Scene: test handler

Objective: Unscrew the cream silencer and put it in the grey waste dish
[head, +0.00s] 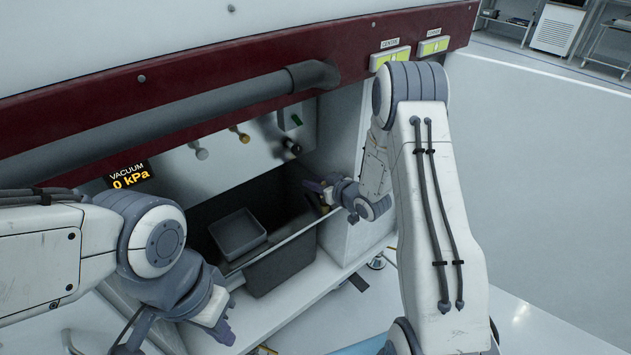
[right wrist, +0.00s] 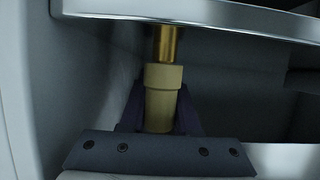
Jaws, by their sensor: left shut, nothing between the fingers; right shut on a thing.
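The cream silencer (right wrist: 162,92) shows in the right wrist view as a stepped cylinder, upright below a brass fitting (right wrist: 168,44). My right gripper (right wrist: 158,118) is shut on its lower part, a dark finger on each side. The fitting's upper end is hidden behind a pale metal edge. In the head view my right gripper (head: 319,195) is by the right end of the dark recess; the silencer cannot be made out clearly there. The grey waste dish (head: 238,234) is left of it in the recess, and looks empty. My left gripper (head: 222,330) is shut and empty at the lower left.
The panel above the recess bears a pale knob (head: 201,153), a brass-coloured fitting (head: 239,135) and a black knob (head: 291,146). A rail (head: 285,238) crosses the recess front. A vacuum display (head: 130,177) reads 0 kPa. Open floor (head: 545,200) lies to the right.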

